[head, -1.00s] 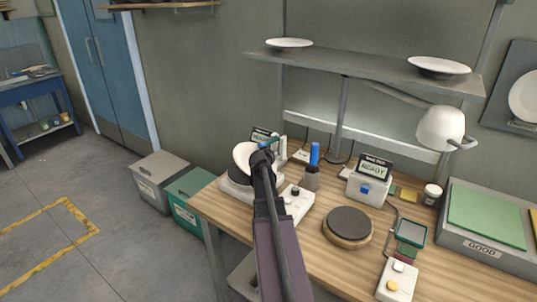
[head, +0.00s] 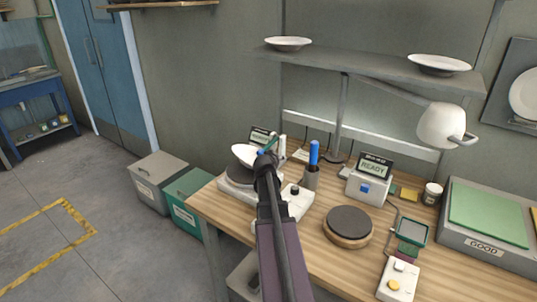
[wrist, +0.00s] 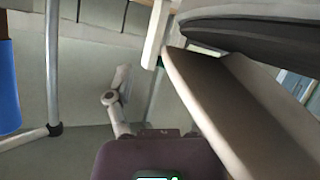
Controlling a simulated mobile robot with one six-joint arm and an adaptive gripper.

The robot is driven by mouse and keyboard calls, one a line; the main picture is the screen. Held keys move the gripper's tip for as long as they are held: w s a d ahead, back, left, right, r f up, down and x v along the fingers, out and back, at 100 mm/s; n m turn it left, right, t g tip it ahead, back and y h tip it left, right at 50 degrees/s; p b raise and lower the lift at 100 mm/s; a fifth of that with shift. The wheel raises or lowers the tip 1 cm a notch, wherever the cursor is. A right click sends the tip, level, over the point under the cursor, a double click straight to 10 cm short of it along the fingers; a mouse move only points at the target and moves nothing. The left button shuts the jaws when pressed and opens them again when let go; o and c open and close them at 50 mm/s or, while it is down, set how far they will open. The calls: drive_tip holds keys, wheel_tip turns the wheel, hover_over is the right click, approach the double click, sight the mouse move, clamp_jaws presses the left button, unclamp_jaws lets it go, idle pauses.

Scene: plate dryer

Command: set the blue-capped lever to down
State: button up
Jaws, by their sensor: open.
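An upright blue-topped piece (head: 314,153) stands in a dark grey holder (head: 311,178) to the right of my gripper; I cannot tell whether it is the blue-capped lever. A blue cylinder (wrist: 8,88) shows at the left edge of the wrist view. My gripper (head: 265,155) is open, over the left part of the bench, beside a tilted white plate (head: 243,152). The plate is above a dark round pad (head: 238,174) on a pale base. A thin white post (head: 282,150) stands just behind my gripper. My fingertips are not clear in the wrist view.
A white box with a black knob (head: 296,199) sits right of my arm. A round dark pad (head: 349,223), a READY display box (head: 370,182) and a button box (head: 397,281) stand further right. A shelf (head: 370,65) and lamp (head: 440,126) hang above.

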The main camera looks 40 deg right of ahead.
drive_tip(key=shift+w+d+r+m+g+y+p, duration=0.25)
drive_tip(key=shift+d+r+m+g+y+p, duration=0.45)
drive_tip(key=shift+p, duration=1.05)
drive_tip(key=d+r+m+p, duration=0.1)
drive_tip(key=r+m+p, duration=0.1)
drive_tip(key=p, duration=0.2)
wheel_tip(320, 180, up, 12)
drive_tip(key=m+g+y+p, duration=0.35)
drive_tip(key=y+p, duration=0.65)
drive_tip(key=p, duration=0.7)
hover_over(263, 149)
drive_tip(key=s, duration=0.3)
drive_tip(key=shift+w+d+f+m+t, duration=0.2)
drive_tip(key=shift+w+d+m+t, duration=0.05)
drive_tip(key=shift+m, duration=0.2)
drive_tip(key=shift+f, duration=0.25)
drive_tip(key=w+f+b, duration=0.1)
drive_tip(key=f+b, duration=0.7)
drive_tip(key=b, duration=0.1)
drive_tip(key=w+f+b, duration=0.1)
drive_tip(key=f+b, duration=0.3)
drive_tip(key=f, duration=0.1)
drive_tip(key=shift+w+a, duration=0.3)
drive_tip(key=shift+c, duration=0.3)
clamp_jaws()
